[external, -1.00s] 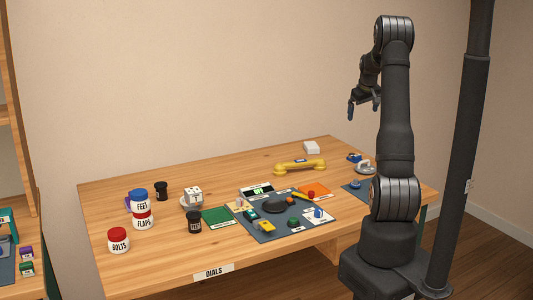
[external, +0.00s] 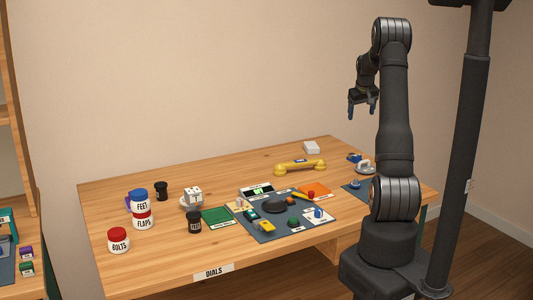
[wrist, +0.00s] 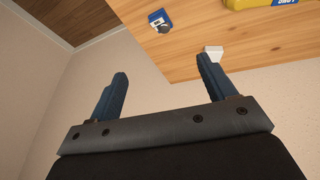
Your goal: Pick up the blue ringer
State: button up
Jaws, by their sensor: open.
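My gripper (external: 362,112) is open and empty, high above the back right of the table, fingers pointing down. Its two blue fingers also show spread apart in the wrist view (wrist: 161,68). A small blue part (external: 354,157) lies at the table's right end; it looks like the blue block with a grey round piece in the wrist view (wrist: 158,17). Another small blue part (external: 355,184) sits on a dark mat near my base, and a blue piece (external: 318,212) is on a white card. The frames do not make clear which one is the ringer.
A silver part (external: 365,167) is beside the blue one. A dark mat (external: 265,236) with several small parts is in front. Jars (external: 141,207) stand at left.

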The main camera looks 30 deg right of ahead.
jog(key=w+a+f+m+g+h, duration=0.15)
jog(key=w+f+m, duration=0.35)
jog(key=m, duration=0.6)
jog(key=m+g, duration=0.2)
jog(key=m, duration=0.2)
send_over(354, 154)
jog(key=a, duration=0.2)
jog(key=shift+t+h, duration=0.25)
jog(key=shift+h, duration=0.1)
jog(key=f, duration=1)
jog(key=shift+s+f, duration=0.2)
jog(key=shift+f, duration=0.15)
jog(key=shift+a+x, duration=0.1)
jog(key=shift+x, duration=1.35)
jog(key=shift+a+x, duration=0.15)
jog(key=shift+x, duration=1.3)
jog(key=shift+w, duration=0.1)
jog(key=c, duration=1.2)
